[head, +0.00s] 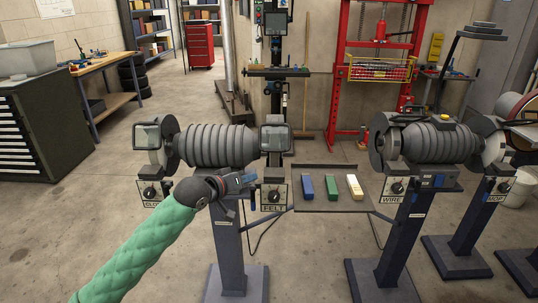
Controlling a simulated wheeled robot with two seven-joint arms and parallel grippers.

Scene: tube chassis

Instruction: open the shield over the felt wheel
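The left bench grinder (215,146) stands on a grey pedestal, with a ribbed grey motor body. A framed clear shield (274,138) is at its right end, above the switch plate marked FELT (273,197). The shield hangs upright in front of the wheel, and the felt wheel is mostly hidden behind it. My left gripper (244,182), on a green-sleeved arm, is below the motor body, left of and lower than the shield, apart from it. Its fingers are too small and dark to tell whether they are open. My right gripper is not in view.
A similar shield (147,136) covers the left wheel. A tray (345,203) with blue, green and cream bars lies to the right of the felt end. Another grinder (430,142), with a WIRE plate, stands further right. The floor between the pedestals is mostly clear.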

